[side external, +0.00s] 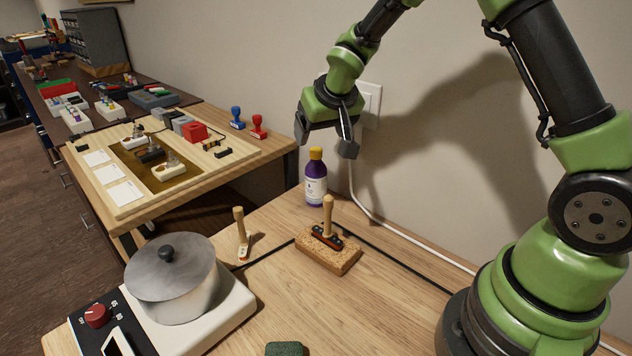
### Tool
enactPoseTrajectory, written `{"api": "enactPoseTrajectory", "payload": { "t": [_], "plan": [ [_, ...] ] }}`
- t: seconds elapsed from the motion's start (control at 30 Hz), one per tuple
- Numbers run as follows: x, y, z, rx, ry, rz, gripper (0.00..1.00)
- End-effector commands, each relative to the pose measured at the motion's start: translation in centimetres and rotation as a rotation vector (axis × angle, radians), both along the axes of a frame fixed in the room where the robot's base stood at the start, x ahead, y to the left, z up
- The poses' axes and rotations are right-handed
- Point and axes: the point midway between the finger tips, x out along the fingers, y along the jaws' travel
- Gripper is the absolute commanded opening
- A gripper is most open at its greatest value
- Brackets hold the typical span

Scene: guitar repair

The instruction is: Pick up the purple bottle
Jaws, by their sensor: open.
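The purple bottle (316,180) stands upright near the back of the wooden table. It has a yellow cap and a white label. My gripper (326,150) is open and empty.
A cork block (330,256) holding a wooden-handled tool (327,220) stands in front of the bottle. A pot (175,280) sits on a hot plate (235,308) at front left. A small wooden-handled brush (241,235) stands between. A white cable (385,225) runs behind the bottle.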

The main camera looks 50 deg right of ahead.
Motion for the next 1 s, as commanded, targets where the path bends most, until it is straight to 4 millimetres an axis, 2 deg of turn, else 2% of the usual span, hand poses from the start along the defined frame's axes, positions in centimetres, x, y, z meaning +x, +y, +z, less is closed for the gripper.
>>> {"api": "enactPoseTrajectory", "payload": {
  "t": [0.2,0.43,0.7,1.0],
  "plan": [
    [1.3,-0.7,-2.8,0.000,0.004,0.000,0.78],
    [2.1,-1.1,-4.3,0.001,0.004,0.000,0.78],
    [3.7,-2.1,-7.5,0.001,0.003,0.000,0.78],
    [4.1,-2.2,-8.1,0.001,0.002,0.000,0.78]
  ]
}}
